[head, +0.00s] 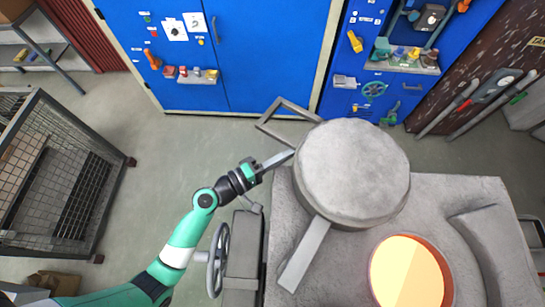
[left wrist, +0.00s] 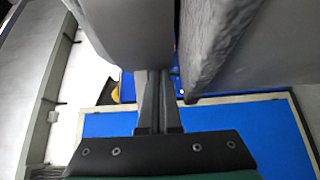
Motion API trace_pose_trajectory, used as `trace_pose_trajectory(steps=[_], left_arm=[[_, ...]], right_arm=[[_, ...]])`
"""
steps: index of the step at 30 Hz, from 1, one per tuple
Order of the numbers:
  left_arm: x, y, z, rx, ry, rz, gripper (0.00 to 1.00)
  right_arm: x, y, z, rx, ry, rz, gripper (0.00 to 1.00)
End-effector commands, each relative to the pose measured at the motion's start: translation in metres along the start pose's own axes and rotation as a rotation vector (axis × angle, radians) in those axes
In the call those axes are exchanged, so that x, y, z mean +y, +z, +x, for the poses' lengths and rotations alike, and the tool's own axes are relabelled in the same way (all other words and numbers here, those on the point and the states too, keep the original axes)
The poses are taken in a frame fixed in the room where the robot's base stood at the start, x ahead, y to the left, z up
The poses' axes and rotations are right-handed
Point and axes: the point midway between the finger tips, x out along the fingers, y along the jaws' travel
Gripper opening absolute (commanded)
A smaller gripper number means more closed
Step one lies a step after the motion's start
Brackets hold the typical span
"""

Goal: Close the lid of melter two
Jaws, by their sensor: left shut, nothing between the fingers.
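The melter (head: 465,195) is a grey block with a round, glowing orange-yellow mouth (head: 408,275) that is uncovered. Its thick, round grey lid (head: 355,170) stands clear of the mouth, behind and to its left. A flat grey bar (head: 306,255) runs from the lid toward the front left. An angular metal handle frame (head: 270,125) sticks out at the lid's far left. My left gripper (head: 290,155) is shut and empty, its tips at the lid's left edge; contact is unclear. In the left wrist view the shut fingers (left wrist: 158,75) reach between grey surfaces. No number shows on the melter.
A handwheel (head: 217,260) stands left of the melter, close under my left arm. A wire mesh cage (head: 60,180) is at the left. Blue cabinets (head: 270,50) line the back. The floor (head: 165,150) between cage and melter is clear.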

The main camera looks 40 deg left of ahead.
Motion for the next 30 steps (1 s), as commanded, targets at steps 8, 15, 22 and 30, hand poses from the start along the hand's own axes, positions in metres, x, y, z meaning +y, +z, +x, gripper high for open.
trace_pose_trajectory(steps=[8,15,22,30], left_arm=[[-0.001,0.01,0.018,-0.086,0.0,0.0,0.0],[0.0,0.012,0.02,-0.099,-0.001,-0.001,0.0],[0.0,0.012,0.02,-0.098,-0.001,-0.001,0.0],[-0.002,0.0,0.014,-0.104,0.001,0.0,0.0]], right_arm=[[0.0,0.007,-0.008,0.0,0.0,0.0,0.5],[0.0,0.007,-0.008,0.0,0.0,0.0,0.5],[0.0,0.007,-0.008,0.0,0.0,0.0,0.5],[0.0,0.012,-0.013,0.0,0.0,0.0,0.5]])
